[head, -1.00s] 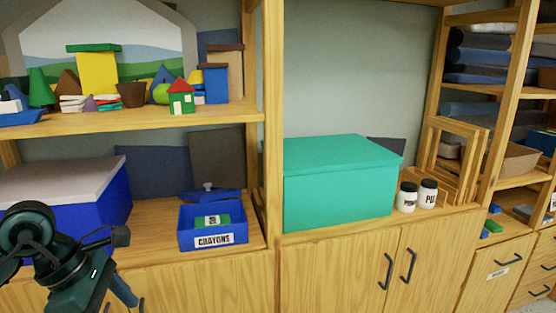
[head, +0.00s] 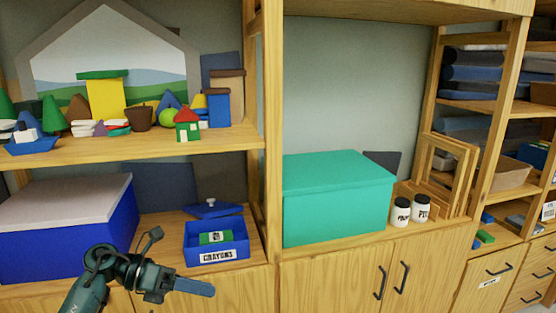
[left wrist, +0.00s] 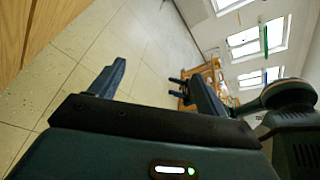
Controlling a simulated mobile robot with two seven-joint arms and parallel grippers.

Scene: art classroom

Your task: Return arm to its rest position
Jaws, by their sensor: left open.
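My left arm comes in at the lower left of the head view, in front of the cabinet. Its gripper (head: 190,287) points to the right, below the blue crayons box (head: 217,252). In the left wrist view the two blue fingers of the left gripper (left wrist: 155,85) stand wide apart with nothing between them. Beyond them are the tiled floor (left wrist: 100,45) and a distant wooden shelf or table. My right gripper is in neither view.
The crayons box holds a green item (head: 215,237), with its blue lid (head: 213,210) behind. A large blue box (head: 65,240) with a pale lid stands left. A teal box (head: 335,200) and two white jars stand right. Cabinet doors (head: 350,275) are below.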

